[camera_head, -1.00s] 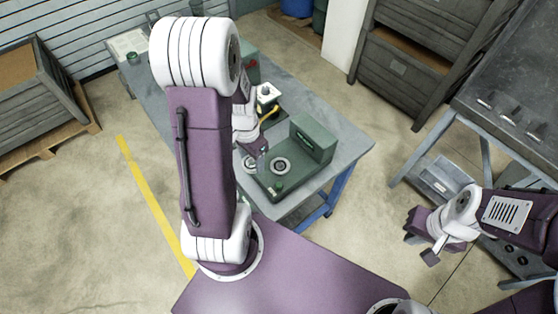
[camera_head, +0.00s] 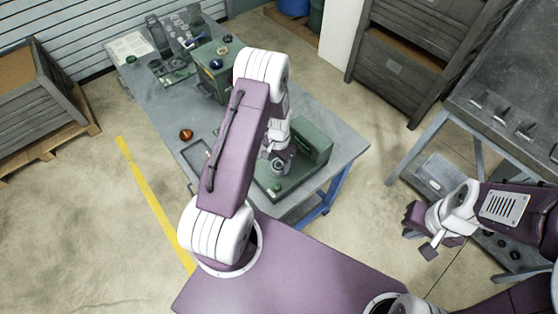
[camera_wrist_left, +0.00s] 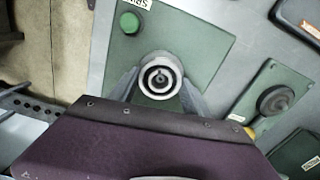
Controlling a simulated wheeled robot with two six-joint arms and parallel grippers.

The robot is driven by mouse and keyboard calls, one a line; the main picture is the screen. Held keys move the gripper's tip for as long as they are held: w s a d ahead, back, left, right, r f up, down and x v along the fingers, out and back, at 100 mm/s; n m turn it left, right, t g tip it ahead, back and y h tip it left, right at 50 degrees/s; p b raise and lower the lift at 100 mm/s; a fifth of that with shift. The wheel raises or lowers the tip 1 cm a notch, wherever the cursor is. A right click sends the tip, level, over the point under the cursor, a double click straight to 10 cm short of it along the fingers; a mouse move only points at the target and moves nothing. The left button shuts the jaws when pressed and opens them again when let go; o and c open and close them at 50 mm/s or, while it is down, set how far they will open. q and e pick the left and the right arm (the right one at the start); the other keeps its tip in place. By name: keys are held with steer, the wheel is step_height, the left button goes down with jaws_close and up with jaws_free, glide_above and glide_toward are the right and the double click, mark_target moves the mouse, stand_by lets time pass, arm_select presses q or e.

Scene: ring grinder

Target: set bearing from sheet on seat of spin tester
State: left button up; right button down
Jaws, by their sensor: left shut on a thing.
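The green spin tester (camera_head: 312,148) stands at the near end of the grey workbench, with a green button and a round seat on its base. My left gripper (camera_head: 279,163) points down over that seat, shut on the bearing. In the left wrist view the bearing (camera_wrist_left: 160,76) is a pale metal ring between the two grey fingertips, with a small post showing in its middle. The seat is mostly hidden behind it; I cannot tell whether the bearing touches it. My right gripper (camera_head: 431,236) is open and empty, away to the right of the bench.
A green machine (camera_head: 213,72) stands mid-bench behind my left arm. An amber ring (camera_head: 186,134) lies on the bench's left side. A white paper (camera_head: 130,46) and dark items are at the far end. A grey rack (camera_head: 510,110) stands right.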

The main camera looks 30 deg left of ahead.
arm_select(q)
steer(key=shift+f, duration=0.15)
steer(key=o, duration=1.6)
steer(key=shift+s, duration=0.1)
steer(key=shift+o, duration=0.2)
